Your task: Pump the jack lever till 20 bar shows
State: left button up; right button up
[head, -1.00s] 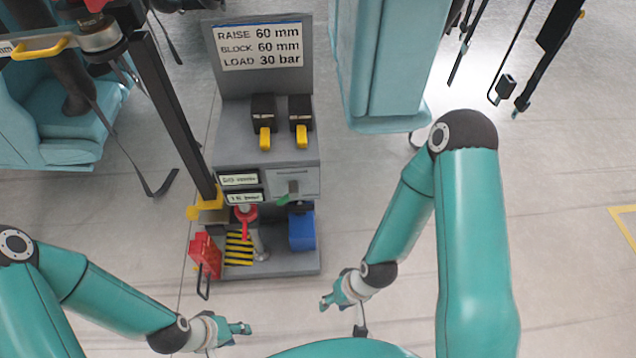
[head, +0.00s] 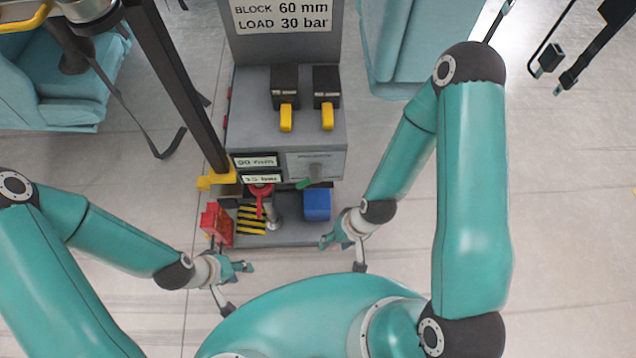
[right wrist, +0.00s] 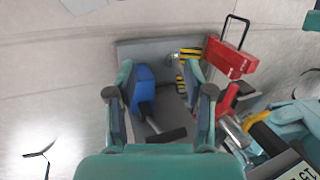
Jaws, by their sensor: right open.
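The grey console's base carries a red jack-like part (head: 262,192) beside yellow-black stripes (head: 250,222). A green-ended lever (head: 308,182) sits on the console front. I cannot tell for sure which part is the jack lever. A dark bar on a grey stem (right wrist: 165,134) shows between my right fingers in the right wrist view. Two small readouts (head: 257,168) are on the console; their figures are too blurred to read surely. My right gripper (head: 343,255) is open and empty, near the base's front right corner. My left gripper (head: 238,287) is open and empty, in front of the base.
A blue block (head: 317,204) stands on the base's right and a red box (head: 217,224) at its front left. Two yellow-tipped black switches (head: 286,117) sit on the console top. A dark post (head: 180,90) rises at its left. Teal seats flank it.

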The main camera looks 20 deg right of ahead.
jog(key=s+d+f+m+g+y+b, duration=0.1)
jog(key=s+d+f+m+g+b, duration=0.1)
jog(key=s+d+f+m+b, duration=0.25)
jog(key=m+t+y+b, duration=0.6)
jog(key=t+y+b, duration=0.2)
jog(key=t+b, duration=0.4)
send_near(321, 185)
jog(key=shift+g, duration=0.7)
jog(key=b+x, duration=0.1)
jog(key=x, duration=0.2)
jog(key=b+x, duration=0.2)
jog(key=x, duration=0.2)
jog(key=b+x, duration=0.1)
jog(key=x, duration=0.3)
jog(key=shift+w+d+f, duration=0.2)
jog(key=shift+w, duration=0.3)
grip_shut()
